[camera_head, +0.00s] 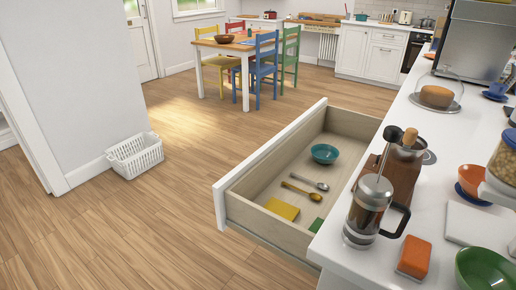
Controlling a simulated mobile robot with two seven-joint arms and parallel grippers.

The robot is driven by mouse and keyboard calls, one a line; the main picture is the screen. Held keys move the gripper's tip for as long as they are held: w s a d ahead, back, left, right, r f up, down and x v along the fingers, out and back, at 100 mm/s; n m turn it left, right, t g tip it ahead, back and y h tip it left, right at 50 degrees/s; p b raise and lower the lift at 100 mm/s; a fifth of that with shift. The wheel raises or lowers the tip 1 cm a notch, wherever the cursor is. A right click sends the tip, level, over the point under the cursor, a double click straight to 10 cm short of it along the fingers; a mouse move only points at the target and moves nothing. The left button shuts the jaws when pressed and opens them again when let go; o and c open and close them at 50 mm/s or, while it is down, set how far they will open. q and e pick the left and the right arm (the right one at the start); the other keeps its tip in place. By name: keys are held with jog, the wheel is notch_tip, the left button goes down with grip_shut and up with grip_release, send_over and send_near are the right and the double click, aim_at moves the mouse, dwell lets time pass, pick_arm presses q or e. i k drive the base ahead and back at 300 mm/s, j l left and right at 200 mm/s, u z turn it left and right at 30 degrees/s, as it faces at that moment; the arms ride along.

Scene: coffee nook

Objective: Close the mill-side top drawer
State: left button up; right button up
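A top drawer with a white front (267,160) stands pulled far out from the white counter on the right. Its pale wooden inside is visible. In it lie a teal bowl (325,153), a metal spoon (310,181), a wooden spoon (300,190), a yellow block (283,208) and a green piece (316,225). A brown item with a dark knob, perhaps the mill (403,165), stands on the counter beside the drawer. Neither of my grippers is in view.
A French press (370,208) stands near the counter's edge, with an orange block (414,257) and a green bowl (484,271) nearby. Open wooden floor (150,225) lies left of the drawer. A white basket (135,155) sits by the wall. A dining table (222,45) stands far back.

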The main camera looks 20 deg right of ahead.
aim_at(240, 198)
jog(key=i+j, duration=0.9)
jog(key=j, duration=0.2)
jog(key=i+j, duration=0.4)
jog(key=j, duration=0.2)
jog(key=i+j+z, duration=0.2)
jog(key=z, duration=0.2)
jog(key=i+j+z, duration=0.15)
jog(key=j+z, duration=0.2)
jog(key=z, duration=1.4)
jog(key=i+z, duration=0.15)
jog(key=z, duration=0.2)
jog(key=i+j+z, duration=0.1)
jog(key=z, duration=0.25)
jog(key=i+j, duration=0.05)
